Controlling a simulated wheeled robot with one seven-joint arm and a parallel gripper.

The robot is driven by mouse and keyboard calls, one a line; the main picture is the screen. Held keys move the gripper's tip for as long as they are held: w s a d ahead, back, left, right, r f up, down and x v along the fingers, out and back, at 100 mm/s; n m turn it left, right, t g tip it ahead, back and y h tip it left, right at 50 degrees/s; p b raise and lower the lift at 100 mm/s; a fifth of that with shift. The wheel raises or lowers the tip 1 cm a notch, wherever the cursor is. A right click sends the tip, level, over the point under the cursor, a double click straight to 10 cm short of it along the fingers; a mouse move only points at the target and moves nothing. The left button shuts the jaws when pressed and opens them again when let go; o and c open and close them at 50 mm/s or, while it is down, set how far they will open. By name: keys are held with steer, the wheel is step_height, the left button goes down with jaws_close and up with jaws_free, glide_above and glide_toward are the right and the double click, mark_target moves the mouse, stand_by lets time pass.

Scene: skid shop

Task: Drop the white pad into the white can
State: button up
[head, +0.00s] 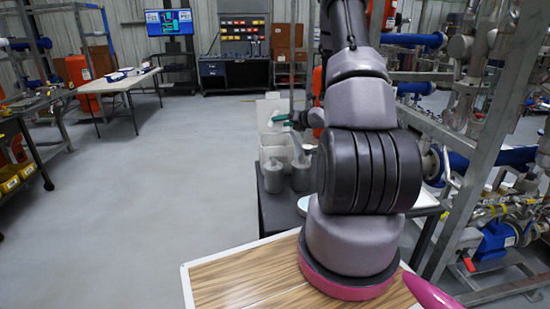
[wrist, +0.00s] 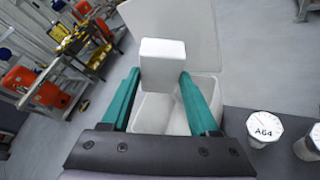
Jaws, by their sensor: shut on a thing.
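My gripper (wrist: 160,78) has teal fingers, shut on the white pad (wrist: 163,60), a small white block held at the fingertips. In the wrist view the pad appears over the white can (wrist: 152,112), an open box-like bin with its lid (wrist: 178,20) raised behind. The pad's height above the can is hard to tell. In the head view my gripper (head: 282,118) shows small, in front of the raised lid (head: 268,108), with the can (head: 274,150) below. The pad is not clear there, and my arm hides part of the area.
A dark table (wrist: 235,122) carries the can and two round containers (wrist: 264,128) beside it, one labelled A64; grey containers (head: 273,177) also show in the head view. A wood-topped surface (head: 235,281) is nearer. A pipe rack (head: 487,130) stands right; the floor left is clear.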

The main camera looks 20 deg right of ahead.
steer(key=shift+f, duration=0.7)
steer(key=o, duration=1.4)
steer(key=shift+s, duration=0.1)
steer(key=v, duration=1)
steer(key=shift+s+r, duration=0.2)
steer(key=shift+s, duration=0.1)
steer(key=shift+d, duration=0.15)
